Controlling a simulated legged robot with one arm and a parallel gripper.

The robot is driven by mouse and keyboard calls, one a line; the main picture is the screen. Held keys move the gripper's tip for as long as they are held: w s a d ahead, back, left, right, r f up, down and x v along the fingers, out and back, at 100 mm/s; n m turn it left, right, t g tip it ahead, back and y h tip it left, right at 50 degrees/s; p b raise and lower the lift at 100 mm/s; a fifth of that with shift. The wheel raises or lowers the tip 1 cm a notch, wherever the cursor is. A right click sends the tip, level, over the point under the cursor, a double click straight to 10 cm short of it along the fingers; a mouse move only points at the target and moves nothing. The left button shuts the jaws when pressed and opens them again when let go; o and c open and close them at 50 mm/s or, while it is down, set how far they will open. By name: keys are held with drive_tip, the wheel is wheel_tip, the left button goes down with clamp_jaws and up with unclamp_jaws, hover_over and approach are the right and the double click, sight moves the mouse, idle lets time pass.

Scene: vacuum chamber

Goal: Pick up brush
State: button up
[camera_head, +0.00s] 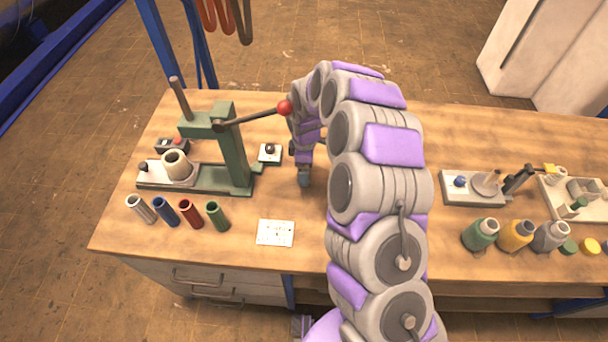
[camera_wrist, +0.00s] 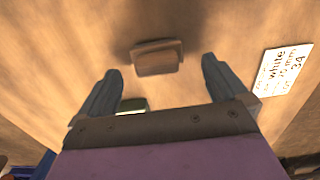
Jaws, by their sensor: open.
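A small brown wooden block, which looks like the brush (camera_wrist: 157,58), is on the wooden workbench in the wrist view. It lies ahead of and between the spread fingers, and neither finger touches it. My gripper (camera_wrist: 160,66) is open and empty, with its grey fingers pointing at the bench. A small pale green piece (camera_wrist: 132,105) shows beside the left finger, partly hidden by my gripper's edge; I cannot tell what it is. In the head view my gripper (camera_head: 304,178) points down near the bench top, and I cannot make out the brush there.
A green lever press (camera_head: 232,150) with a red-knobbed handle stands left of my gripper. Several coloured tubes (camera_head: 190,213) stand at the front left. A white card (camera_head: 275,233) lies nearby. Several bottles (camera_head: 515,234) and small fixtures (camera_head: 488,186) stand on the right.

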drive_tip(key=f, duration=0.3)
drive_tip(key=shift+w+d+f+b, duration=0.2)
drive_tip(key=shift+d+f+b, duration=0.1)
drive_tip(key=shift+d, duration=0.1)
drive_tip(key=shift+a, duration=0.4)
drive_tip(key=shift+c, duration=1)
drive_tip(key=shift+d, duration=0.25)
drive_tip(key=c, duration=0.9)
drive_tip(key=shift+a, duration=0.1)
drive_tip(key=shift+c, duration=0.2)
drive_tip(key=shift+r, duration=0.15)
wheel_tip(320, 180, up, 10)
drive_tip(key=shift+f+p, duration=0.1)
drive_tip(key=shift+p, duration=0.85)
